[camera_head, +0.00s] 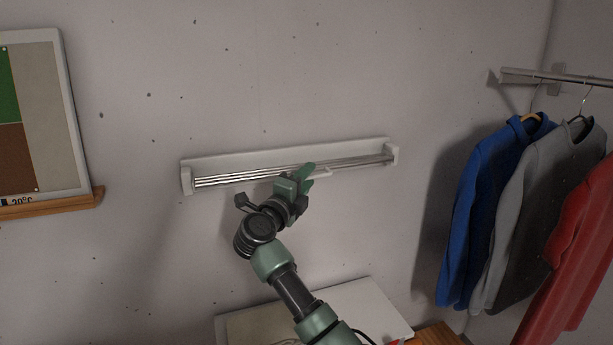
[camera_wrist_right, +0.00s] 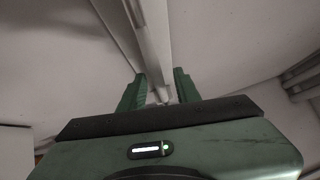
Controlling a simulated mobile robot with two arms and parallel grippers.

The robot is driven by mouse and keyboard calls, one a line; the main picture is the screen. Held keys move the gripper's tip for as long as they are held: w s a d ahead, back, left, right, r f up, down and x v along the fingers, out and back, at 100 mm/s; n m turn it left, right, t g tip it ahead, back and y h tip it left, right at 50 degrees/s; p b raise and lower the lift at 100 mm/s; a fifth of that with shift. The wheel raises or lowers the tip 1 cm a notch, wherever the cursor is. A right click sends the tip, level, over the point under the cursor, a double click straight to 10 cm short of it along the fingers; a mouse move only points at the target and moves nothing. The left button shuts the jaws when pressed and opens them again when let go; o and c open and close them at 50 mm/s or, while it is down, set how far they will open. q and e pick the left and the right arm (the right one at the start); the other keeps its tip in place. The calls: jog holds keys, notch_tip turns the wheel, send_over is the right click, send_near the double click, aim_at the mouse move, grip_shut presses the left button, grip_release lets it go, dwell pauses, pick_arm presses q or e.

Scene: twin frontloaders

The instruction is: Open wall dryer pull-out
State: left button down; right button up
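The wall dryer (camera_head: 290,160) is a long white rack with thin metal rods (camera_head: 240,177), fixed to the wall. Its rods lie close against the wall bracket, so it looks folded in. My right gripper (camera_head: 308,176) is at the middle of the rack. In the right wrist view, its green fingers (camera_wrist_right: 160,92) stand apart, with a pale bar (camera_wrist_right: 150,45) running between them and gaps on both sides. Contact is not clear. My left gripper is out of view.
Blue (camera_head: 495,205), grey (camera_head: 540,200) and red (camera_head: 580,250) garments hang from a rail (camera_head: 560,76) on the right. A framed board (camera_head: 45,115) stands on a wooden ledge (camera_head: 55,205) at left. A white surface (camera_head: 365,305) lies below the dryer.

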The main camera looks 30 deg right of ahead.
jog(key=shift+c, duration=0.3)
grip_shut()
jog(key=shift+f, duration=0.1)
dwell(1.0)
